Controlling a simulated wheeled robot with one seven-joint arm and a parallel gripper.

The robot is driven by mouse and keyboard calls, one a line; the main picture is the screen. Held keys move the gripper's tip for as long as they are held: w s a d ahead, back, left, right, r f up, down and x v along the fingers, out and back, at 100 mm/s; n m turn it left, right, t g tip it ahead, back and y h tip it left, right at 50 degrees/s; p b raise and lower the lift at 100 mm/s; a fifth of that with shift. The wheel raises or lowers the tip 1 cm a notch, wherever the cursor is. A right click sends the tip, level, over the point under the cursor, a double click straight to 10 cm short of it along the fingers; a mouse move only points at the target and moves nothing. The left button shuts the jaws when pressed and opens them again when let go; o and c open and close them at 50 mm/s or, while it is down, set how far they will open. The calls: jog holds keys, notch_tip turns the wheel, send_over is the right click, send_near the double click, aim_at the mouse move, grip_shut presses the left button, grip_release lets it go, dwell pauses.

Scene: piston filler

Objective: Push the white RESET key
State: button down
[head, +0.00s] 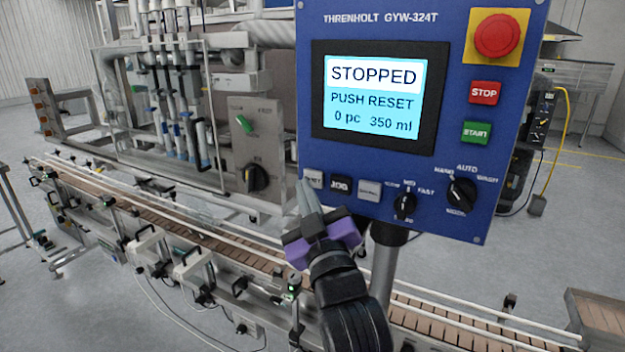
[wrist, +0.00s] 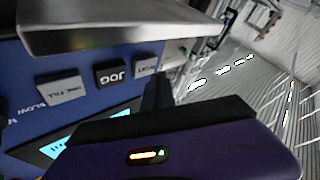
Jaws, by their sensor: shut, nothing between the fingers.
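The white RESET key (head: 314,178) is the leftmost of three keys low on the blue panel (head: 450,110), below the screen. In the wrist view the RESET key (wrist: 146,66) shows upside down beside the black JOG key. My gripper (head: 305,188) is shut and empty, its grey fingers pointing up at the panel's lower left. The fingertips overlap the left, lower side of RESET in the head view. In the wrist view a dark finger (wrist: 158,90) stands close beside the key. I cannot tell whether they touch. The screen (head: 374,96) reads STOPPED, PUSH RESET.
The JOG key (head: 341,185) and ONE FILL key (head: 369,190) sit right of RESET. Selector knobs (head: 405,205), the START key (head: 477,132), STOP key (head: 485,92) and red emergency button (head: 498,35) are farther right. The conveyor (head: 150,222) runs below, behind my arm.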

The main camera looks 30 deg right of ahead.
dwell(0.8)
jog(key=shift+w+d+p, duration=0.25)
jog(key=shift+d+p, duration=0.05)
jog(key=shift+d, duration=0.05)
jog(key=shift+w+d+p, duration=0.25)
jog(key=shift+d+p, duration=0.1)
dwell(0.7)
jog(key=shift+s+a+b, duration=0.5)
jog(key=shift+a+b, duration=0.2)
jog(key=shift+b, duration=0.05)
